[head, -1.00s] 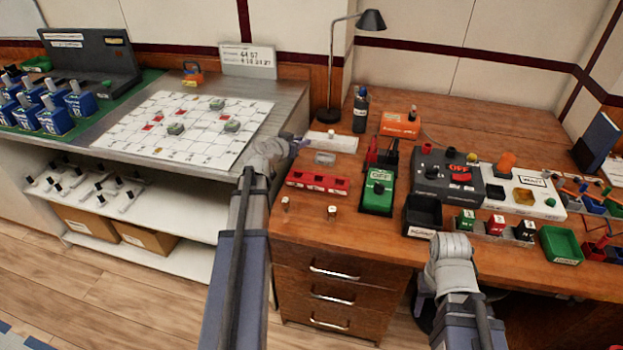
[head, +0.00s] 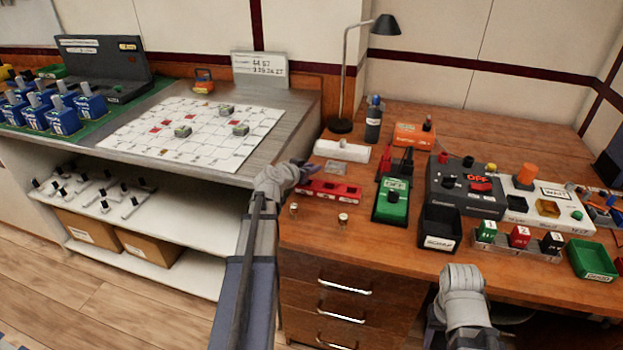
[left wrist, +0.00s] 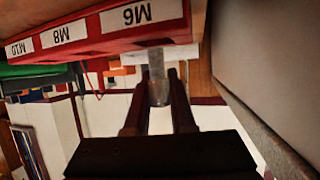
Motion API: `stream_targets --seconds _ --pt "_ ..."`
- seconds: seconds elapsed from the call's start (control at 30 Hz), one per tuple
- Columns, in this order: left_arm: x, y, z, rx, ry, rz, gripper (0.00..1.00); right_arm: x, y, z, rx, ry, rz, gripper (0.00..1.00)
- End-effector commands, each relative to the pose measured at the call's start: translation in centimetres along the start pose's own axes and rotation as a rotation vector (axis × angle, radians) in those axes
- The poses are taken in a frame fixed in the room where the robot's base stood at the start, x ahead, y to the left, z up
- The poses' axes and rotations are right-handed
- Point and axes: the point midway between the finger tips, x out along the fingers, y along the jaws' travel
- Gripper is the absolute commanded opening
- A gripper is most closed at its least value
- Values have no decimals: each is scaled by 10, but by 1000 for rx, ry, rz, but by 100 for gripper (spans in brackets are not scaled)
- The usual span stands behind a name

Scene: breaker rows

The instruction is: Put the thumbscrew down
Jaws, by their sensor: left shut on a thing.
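A grey cylindrical thumbscrew (left wrist: 158,88) is held between the fingertips of my left gripper (left wrist: 158,95) in the left wrist view. In the head view my left gripper (head: 305,169) is at the left end of the red rack (head: 330,192), and the thumbscrew cannot be made out there. In the wrist view the red rack (left wrist: 95,52) appears upside down, with labels M6, M8 and M10. The thumbscrew is close to the M6 end; whether it touches the rack is unclear. My right arm is at the desk's front edge; its fingers are mostly hidden.
Two small pale-topped pieces (head: 342,219) stand in front of the rack. A white block (head: 341,150) and a clear piece (head: 338,167) lie behind it. A green device (head: 391,203) and a black scrap bin (head: 439,231) are to the right.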

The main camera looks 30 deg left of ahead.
Motion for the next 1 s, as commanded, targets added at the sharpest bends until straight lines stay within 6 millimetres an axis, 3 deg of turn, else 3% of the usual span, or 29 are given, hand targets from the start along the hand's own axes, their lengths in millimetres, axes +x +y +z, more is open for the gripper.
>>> stream_targets --seconds 0.03,0.13,0.57,0.6,0.87,1.0 --pt "5 0 12 0 0 0 0 13 -1 -1 0 0 0 50" --pt "9 0 23 0 0 0 0 24 -2 -1 0 0 0 50" --pt "11 0 26 0 0 0 0 28 -3 -2 0 0 0 50" --pt "11 0 26 0 0 0 24 28 -3 -2 0 0 0 50" --pt "10 0 25 0 0 0 53 26 -2 -2 0 0 0 50" --pt "10 0 25 0 0 0 53 26 -2 -2 0 0 0 50"
